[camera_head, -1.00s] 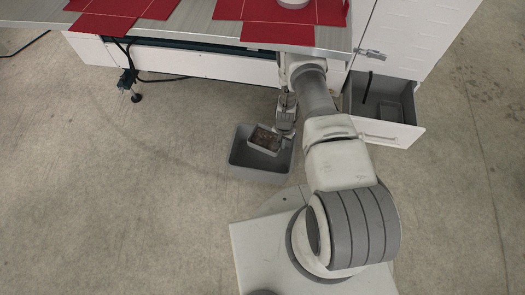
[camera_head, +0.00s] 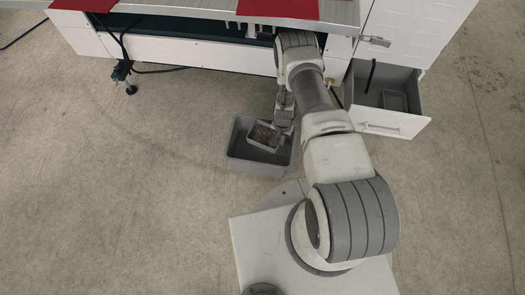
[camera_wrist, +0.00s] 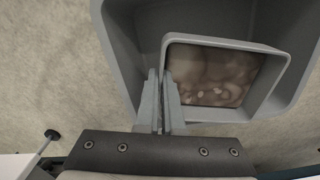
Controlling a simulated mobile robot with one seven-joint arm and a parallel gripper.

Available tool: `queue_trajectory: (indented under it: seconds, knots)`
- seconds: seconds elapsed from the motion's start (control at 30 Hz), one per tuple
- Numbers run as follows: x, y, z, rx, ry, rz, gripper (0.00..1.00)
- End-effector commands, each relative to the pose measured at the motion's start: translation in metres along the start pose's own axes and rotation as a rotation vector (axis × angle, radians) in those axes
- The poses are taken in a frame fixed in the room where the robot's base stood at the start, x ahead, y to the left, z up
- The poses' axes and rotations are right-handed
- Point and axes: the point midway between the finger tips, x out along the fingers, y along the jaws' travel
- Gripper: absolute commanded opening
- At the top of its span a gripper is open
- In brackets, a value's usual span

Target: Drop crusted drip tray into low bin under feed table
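The drip tray (camera_head: 262,135) is a small grey rectangular tray with a brown crusted inside. It also shows in the wrist view (camera_wrist: 215,75), within the outline of the bin. My gripper (camera_wrist: 163,95) has its fingers close together on the tray's left wall; in the head view the gripper (camera_head: 280,122) is at the tray's right side. The low bin (camera_head: 240,160) is a larger grey open box on the floor. Its rim (camera_wrist: 118,50) surrounds much of the tray in the wrist view. I cannot tell whether the tray touches the bin's floor.
The feed table (camera_head: 200,52) stands at the back, with red sheets (camera_head: 280,9) on top. An open drawer (camera_head: 393,125) at the right holds a small grey container (camera_head: 394,101). A table foot (camera_head: 131,89) stands at the left. The floor left of the bin is clear.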

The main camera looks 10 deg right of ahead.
Motion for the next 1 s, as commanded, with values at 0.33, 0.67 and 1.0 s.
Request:
queue_trajectory:
  seconds: [0.33, 0.67, 1.0]
  knots:
    - [-0.001, 0.0, 0.0, 0.0, 0.0, 0.0, 0.4]
    - [-0.006, 0.0, 0.0, 0.0, 0.0, 0.0, 0.4]
    - [-0.061, -0.001, -0.001, 0.001, 0.001, -0.001, 0.4]
